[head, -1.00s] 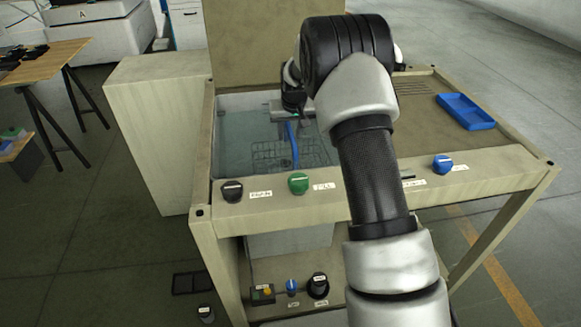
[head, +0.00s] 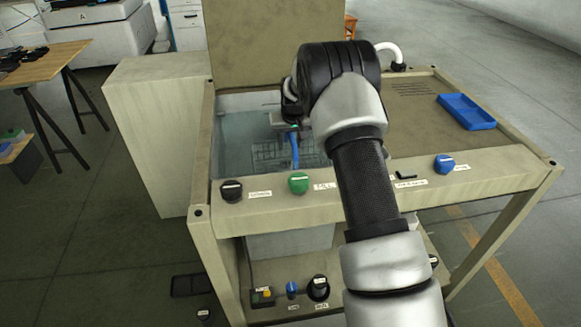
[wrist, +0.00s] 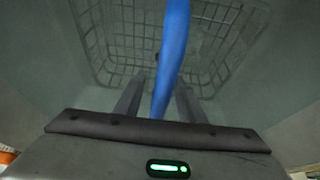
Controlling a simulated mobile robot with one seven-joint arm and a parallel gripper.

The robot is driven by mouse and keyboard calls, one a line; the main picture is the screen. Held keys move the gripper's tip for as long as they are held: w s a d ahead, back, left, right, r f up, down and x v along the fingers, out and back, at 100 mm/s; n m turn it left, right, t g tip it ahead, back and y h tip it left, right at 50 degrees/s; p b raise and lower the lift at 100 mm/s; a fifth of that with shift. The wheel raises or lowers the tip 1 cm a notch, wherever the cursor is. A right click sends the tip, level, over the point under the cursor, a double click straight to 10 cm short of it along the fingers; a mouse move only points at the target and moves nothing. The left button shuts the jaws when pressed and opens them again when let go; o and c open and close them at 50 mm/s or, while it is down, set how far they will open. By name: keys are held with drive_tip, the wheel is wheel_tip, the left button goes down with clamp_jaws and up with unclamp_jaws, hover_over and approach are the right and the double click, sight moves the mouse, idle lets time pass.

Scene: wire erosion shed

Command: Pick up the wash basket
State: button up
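The wash basket (head: 262,158) is a wire basket with a tall blue handle (head: 294,152), sitting low inside the tank. In the wrist view the wire basket (wrist: 120,62) lies beyond my fingers, and its blue handle (wrist: 172,55) rises toward the camera. My gripper (wrist: 160,92) is open, with one finger on each side of the handle. A gap shows between the left finger and the handle; I cannot tell whether the right finger touches it. In the head view my arm hides part of the gripper and the tank's right side.
The tank (head: 232,115) has a raised panel (head: 270,45) behind it and a front rail with a black knob (head: 231,191), a green knob (head: 298,183) and a blue knob (head: 444,164). A blue tray (head: 466,111) sits on the right worktop. A cabinet (head: 150,130) stands left.

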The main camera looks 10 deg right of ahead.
drive_tip(key=shift+f, duration=0.15)
clamp_jaws()
idle(1.4)
drive_tip(key=shift+w+r, duration=0.1)
drive_tip(key=shift+r, duration=0.1)
